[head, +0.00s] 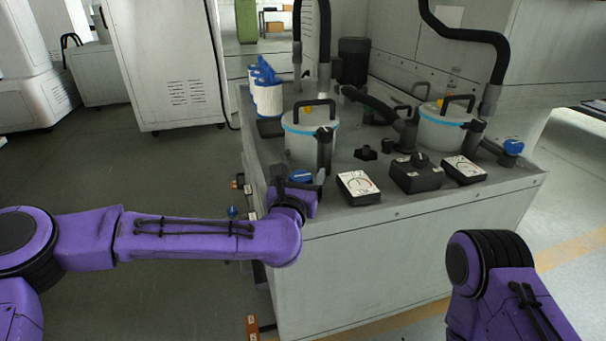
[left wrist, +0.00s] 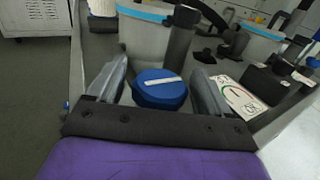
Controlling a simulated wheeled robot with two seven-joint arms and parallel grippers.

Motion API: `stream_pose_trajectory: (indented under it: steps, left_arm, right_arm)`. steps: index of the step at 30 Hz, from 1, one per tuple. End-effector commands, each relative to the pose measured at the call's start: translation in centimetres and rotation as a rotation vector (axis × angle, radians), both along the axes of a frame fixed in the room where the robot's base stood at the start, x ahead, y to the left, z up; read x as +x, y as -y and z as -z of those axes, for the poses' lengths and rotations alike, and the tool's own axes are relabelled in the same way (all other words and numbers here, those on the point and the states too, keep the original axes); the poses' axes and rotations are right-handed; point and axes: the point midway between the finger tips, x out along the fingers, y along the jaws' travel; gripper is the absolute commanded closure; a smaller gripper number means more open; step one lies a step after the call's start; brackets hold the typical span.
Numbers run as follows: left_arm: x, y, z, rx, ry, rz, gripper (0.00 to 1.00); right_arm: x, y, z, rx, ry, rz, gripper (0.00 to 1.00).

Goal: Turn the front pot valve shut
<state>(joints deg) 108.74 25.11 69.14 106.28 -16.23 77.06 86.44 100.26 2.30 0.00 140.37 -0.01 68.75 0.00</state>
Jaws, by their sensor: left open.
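A round blue valve knob (left wrist: 160,91) with a white bar across its top sits at the foot of a pale pot (left wrist: 145,38) with a light blue band. In the left wrist view the bar runs nearly left to right, slightly tilted. My left gripper (left wrist: 159,72) is open, with one grey finger on each side of the knob; I cannot tell whether they touch it. In the head view the left gripper (head: 305,182) is at the cabinet's near left corner, partly hiding the knob (head: 300,175) beside the left pot (head: 303,146). My right gripper is out of view.
A second pot (head: 440,133) stands to the right, with another blue valve knob (head: 513,147) at the cabinet's right edge. White-faced gauges (head: 358,188) and a black box with a knob (head: 416,175) lie close right of my left gripper. Black hoses rise behind.

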Motion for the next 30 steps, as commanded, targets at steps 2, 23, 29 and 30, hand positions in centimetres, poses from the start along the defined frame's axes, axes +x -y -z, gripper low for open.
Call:
stream_pose_trajectory:
  steps: [2, 23, 29, 30]
  left_arm:
    - [1.0, 0.3, 0.0, 0.000, 0.001, 0.000, 0.20]
    - [1.7, 0.4, 0.0, 0.000, 0.000, 0.006, 0.71]
    - [1.7, 0.4, 0.1, 0.001, 0.000, 0.056, 0.71]
    - [1.7, 0.4, 0.1, 0.000, 0.000, 0.075, 0.71]
  right_arm:
    - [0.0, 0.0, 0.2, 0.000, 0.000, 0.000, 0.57]
    - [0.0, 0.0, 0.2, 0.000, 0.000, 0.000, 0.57]
    - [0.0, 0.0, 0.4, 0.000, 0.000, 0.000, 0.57]
    - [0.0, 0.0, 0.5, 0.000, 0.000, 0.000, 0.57]
